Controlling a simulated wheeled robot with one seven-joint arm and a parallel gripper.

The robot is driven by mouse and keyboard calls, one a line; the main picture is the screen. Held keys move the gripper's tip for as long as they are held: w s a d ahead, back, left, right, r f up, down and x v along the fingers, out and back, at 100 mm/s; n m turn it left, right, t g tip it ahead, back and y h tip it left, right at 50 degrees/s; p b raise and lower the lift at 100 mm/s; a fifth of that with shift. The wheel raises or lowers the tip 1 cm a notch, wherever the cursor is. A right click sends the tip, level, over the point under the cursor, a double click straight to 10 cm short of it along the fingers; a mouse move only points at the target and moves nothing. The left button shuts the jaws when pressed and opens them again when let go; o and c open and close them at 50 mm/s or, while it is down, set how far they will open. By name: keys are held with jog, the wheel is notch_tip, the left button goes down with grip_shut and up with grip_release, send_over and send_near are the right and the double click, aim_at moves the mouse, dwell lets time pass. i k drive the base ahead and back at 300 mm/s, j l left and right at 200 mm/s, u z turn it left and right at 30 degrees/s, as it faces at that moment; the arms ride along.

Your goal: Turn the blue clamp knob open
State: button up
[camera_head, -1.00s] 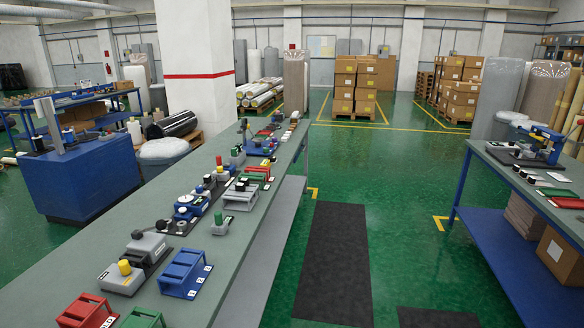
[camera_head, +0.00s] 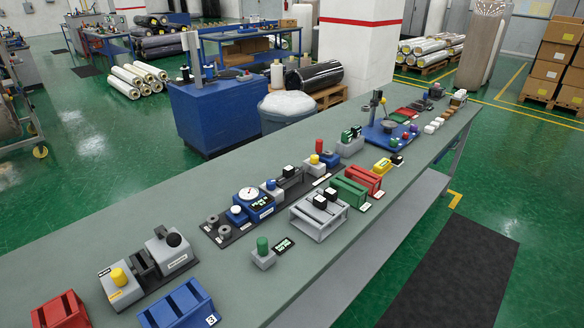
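A small blue knob-like part (camera_head: 271,184) sits on a grey block beside the dial gauge device (camera_head: 249,199) on the long grey bench. It is too small to tell whether it is the clamp knob or how it is turned. My gripper is not in view.
The long bench (camera_head: 130,235) also holds a grey device with a yellow knob (camera_head: 119,277), a green-knobbed block (camera_head: 263,252), blue slotted holder (camera_head: 180,306) and red holder (camera_head: 60,312).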

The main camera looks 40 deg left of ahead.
aim_at(271, 184)
jog(key=i+u, duration=0.3)
jog(key=i, duration=0.2)
jog(key=i+l+u, duration=0.3)
jog(key=i, duration=0.15)
jog(key=i+u, duration=0.15)
jog(key=u, duration=0.3)
jog(key=i+u, duration=0.15)
jog(key=u, duration=0.25)
jog(key=i+u, duration=0.15)
jog(key=u, duration=0.3)
jog(key=i+l+u, duration=0.1)
jog(key=u, duration=0.35)
jog(key=i+u, duration=0.2)
jog(key=u, duration=0.15)
jog(key=i+l+u, duration=0.15)
jog(key=u, duration=0.2)
jog(key=i+l+u, duration=0.15)
jog(key=u, duration=0.15)
